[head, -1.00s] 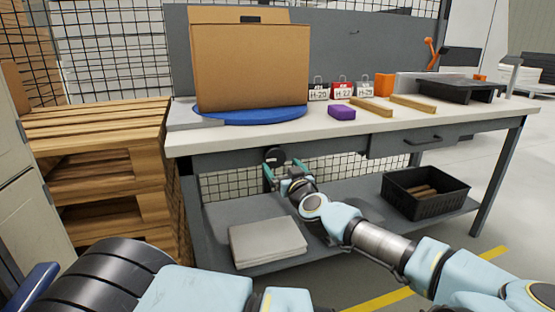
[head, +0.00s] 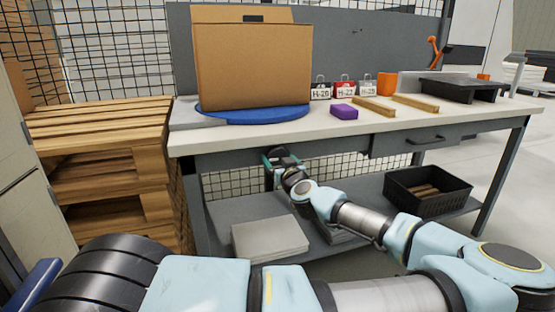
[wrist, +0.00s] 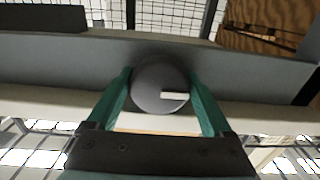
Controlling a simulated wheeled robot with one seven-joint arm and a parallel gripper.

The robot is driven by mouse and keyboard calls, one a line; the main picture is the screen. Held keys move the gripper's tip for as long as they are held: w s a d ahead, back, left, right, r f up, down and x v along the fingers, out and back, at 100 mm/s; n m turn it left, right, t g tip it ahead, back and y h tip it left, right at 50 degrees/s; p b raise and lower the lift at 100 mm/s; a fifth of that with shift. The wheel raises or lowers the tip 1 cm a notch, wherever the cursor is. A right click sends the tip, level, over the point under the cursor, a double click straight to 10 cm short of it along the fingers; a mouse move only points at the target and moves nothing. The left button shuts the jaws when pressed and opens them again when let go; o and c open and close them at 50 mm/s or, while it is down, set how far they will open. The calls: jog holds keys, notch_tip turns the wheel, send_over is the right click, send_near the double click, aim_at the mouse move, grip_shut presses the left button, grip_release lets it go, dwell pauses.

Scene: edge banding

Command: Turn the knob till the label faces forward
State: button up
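The knob (wrist: 148,88) is dark grey and round, on the front face below the tabletop, with a white pointer mark reaching right in the wrist view. My gripper (wrist: 160,78) has its two green fingers on either side of it, with narrow gaps by the look of it; contact is hard to tell. In the head view my gripper (head: 280,158) is under the table's front edge and covers the knob. Above it a brown cardboard box (head: 253,68) stands on a blue turntable (head: 255,115). No label shows on the box faces in view.
The workbench (head: 420,121) also bears padlocks with tags (head: 345,90), a purple block (head: 343,112) and wooden strips (head: 374,107). A black crate (head: 428,190) and a pale flat stack (head: 268,238) sit on the lower shelf. Wooden pallets (head: 95,150) stand close at left.

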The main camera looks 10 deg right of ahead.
jog(key=c, duration=0.7)
jog(key=shift+o, duration=0.2)
jog(key=shift+m, duration=0.3)
jog(key=m+b, duration=0.1)
jog(key=m, duration=0.2)
jog(key=shift+a, duration=0.1)
jog(key=m, duration=0.5)
jog(key=shift+b, duration=0.35)
jog(key=shift+m, duration=0.3)
jog(key=o, duration=1.1)
jog(key=shift+o, duration=0.2)
jog(key=shift+s, duration=0.15)
